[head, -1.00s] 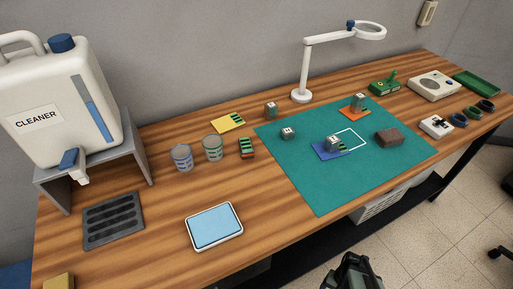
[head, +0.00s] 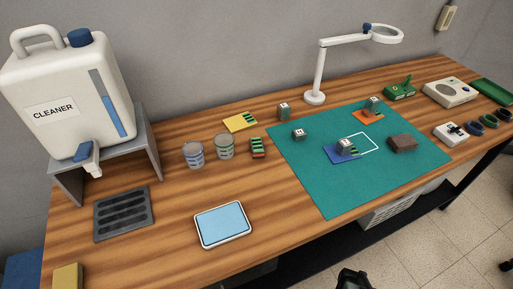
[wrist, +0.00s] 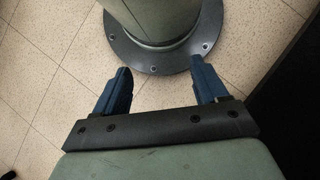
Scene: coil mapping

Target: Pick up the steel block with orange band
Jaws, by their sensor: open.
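Several small steel blocks show in the head view. One block (head: 374,103) stands on an orange card on the mat's far side. Another block (head: 346,146) stands on a blue card, a third (head: 299,134) stands directly on the green mat, and another block (head: 284,111) stands on the wood behind the mat. They are too small for me to tell which carries an orange band. My gripper (wrist: 161,74) is open and empty in the wrist view, its blue fingers wide apart over the tiled floor, away from the blocks.
The green mat (head: 330,195) lies on the wooden table with a brown block (head: 402,143). Two cups (head: 193,155) stand left of it. A lamp (head: 318,75) rises behind. A cleaner jug (head: 65,100) is at left. In the wrist view, my round base is close ahead of the fingers.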

